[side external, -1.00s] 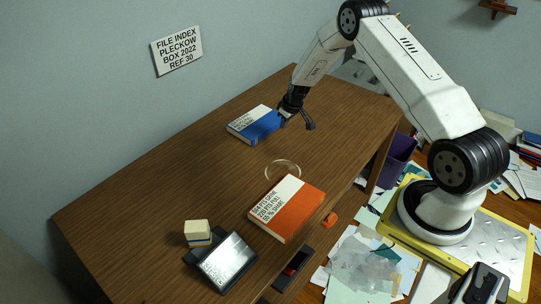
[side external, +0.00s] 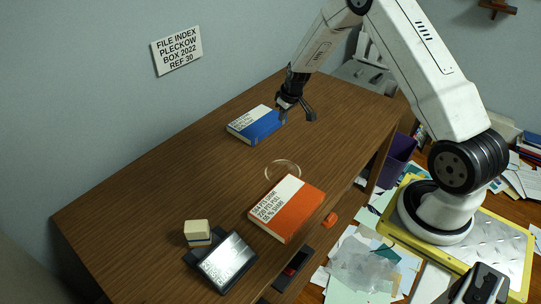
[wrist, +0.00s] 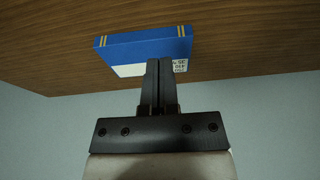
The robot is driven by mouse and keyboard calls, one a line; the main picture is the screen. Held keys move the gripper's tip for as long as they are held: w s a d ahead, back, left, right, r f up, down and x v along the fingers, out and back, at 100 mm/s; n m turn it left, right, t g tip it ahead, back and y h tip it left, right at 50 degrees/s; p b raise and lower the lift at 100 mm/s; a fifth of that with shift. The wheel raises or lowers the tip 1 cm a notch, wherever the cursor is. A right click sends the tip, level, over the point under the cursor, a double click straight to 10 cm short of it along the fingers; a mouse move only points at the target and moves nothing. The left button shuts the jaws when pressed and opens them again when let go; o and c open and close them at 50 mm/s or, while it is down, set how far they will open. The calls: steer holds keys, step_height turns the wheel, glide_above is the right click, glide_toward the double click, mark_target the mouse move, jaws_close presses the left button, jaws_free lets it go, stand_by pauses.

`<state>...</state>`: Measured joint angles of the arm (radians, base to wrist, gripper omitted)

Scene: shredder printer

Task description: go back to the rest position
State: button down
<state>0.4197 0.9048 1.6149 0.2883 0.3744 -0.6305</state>
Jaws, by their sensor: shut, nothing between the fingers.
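My gripper (side external: 297,114) is above the desk at its far end, close to the right side of the blue and white book (side external: 252,127). In the wrist view my gripper (wrist: 160,66) has its two fingers together with nothing between them. Its tips overlap the near edge of the blue book (wrist: 145,45) in that picture; I cannot tell whether they touch it. The book lies flat on the desk.
An orange and white book (side external: 297,215) and a clear ring-shaped object (side external: 283,170) lie on the wooden desk (side external: 150,190). A tablet-like device (side external: 228,262) and a small cream block (side external: 197,227) sit near its front. A purple bin (side external: 399,150) and scattered papers are beside it.

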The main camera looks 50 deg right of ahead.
steer(key=s+a+r, duration=0.8)
steer(key=a+r, duration=0.2)
steer(key=a, duration=0.3)
steer(key=s+a+r, duration=0.1)
steer(key=s+a, duration=0.2)
steer(key=s, duration=0.3)
steer(key=s+a+r, duration=0.2)
steer(key=s+a, duration=0.2)
steer(key=s, duration=0.3)
steer(key=shift+s+n+g, duration=0.3)
